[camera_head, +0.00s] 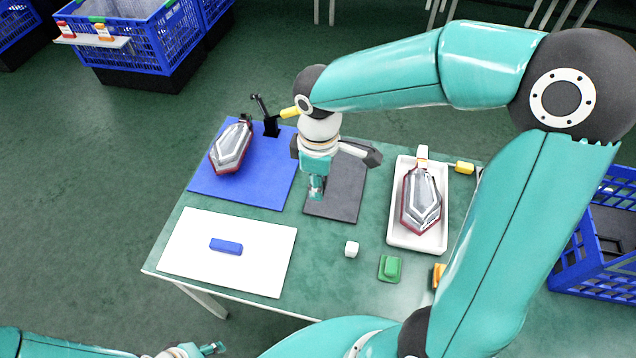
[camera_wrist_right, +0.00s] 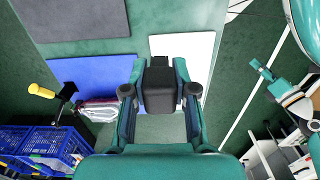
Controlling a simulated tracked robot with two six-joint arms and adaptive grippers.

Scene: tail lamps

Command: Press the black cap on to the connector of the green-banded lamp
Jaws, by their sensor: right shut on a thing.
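My right gripper (camera_head: 316,188) is over the dark grey mat in the head view. In the right wrist view its fingers (camera_wrist_right: 160,92) are shut on the black cap (camera_wrist_right: 159,84), a dark block. I cannot make out the cap in the head view. One lamp (camera_head: 231,148), clear with a red edge, lies on the blue mat (camera_head: 210,185), left of the gripper. A second lamp (camera_head: 421,200) lies in the white tray (camera_head: 417,243), with a pale connector. I cannot tell which lamp has the green band. My left gripper (camera_head: 213,349) is at the bottom edge, its jaws unclear.
A black clamp (camera_head: 270,125) with a yellow handle stands at the blue mat's far edge. A white board (camera_head: 190,262) holds a blue block (camera_head: 226,247). Blue crates (camera_head: 140,45) stand beyond the table.

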